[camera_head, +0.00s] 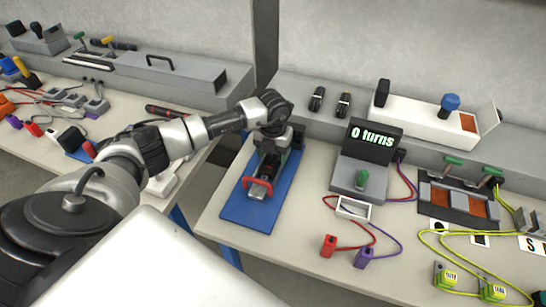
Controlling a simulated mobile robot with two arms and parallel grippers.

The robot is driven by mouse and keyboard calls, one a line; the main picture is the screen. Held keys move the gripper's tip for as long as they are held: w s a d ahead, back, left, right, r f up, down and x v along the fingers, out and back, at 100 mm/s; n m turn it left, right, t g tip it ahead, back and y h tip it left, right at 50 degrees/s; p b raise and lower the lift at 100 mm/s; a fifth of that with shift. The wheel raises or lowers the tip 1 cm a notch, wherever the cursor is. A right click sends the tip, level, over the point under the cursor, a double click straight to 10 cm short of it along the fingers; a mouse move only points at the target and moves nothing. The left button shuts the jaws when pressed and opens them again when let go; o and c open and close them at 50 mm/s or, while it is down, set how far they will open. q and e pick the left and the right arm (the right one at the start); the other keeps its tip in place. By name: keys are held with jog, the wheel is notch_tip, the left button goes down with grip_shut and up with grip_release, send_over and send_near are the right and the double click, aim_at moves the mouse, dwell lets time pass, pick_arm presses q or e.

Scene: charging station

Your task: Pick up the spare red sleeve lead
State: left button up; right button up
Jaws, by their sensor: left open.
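My left arm comes in from the left, and its gripper (265,172) points down over the blue mat (234,213) on the right-hand table. The gripper is open. A red curved piece (252,181) shows at the fingertips, beside a small grey block (258,192); it may be the spare red sleeve lead. The gripper partly hides it, and I cannot tell whether they touch. Another red-ended lead (328,246) lies on the table farther right, beside a purple plug (364,258). My right gripper is not in view.
A device reading "0 turns" (372,143) stands right of the mat. Yellow leads (445,276) lie at front right, below a switch panel (456,198). A gap separates this table from the left one (40,148), which holds several leads and blocks.

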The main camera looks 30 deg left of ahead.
pick_arm(q)
jog(key=shift+f, duration=0.3)
jog(key=c, duration=1)
jog(key=shift+r, duration=0.1)
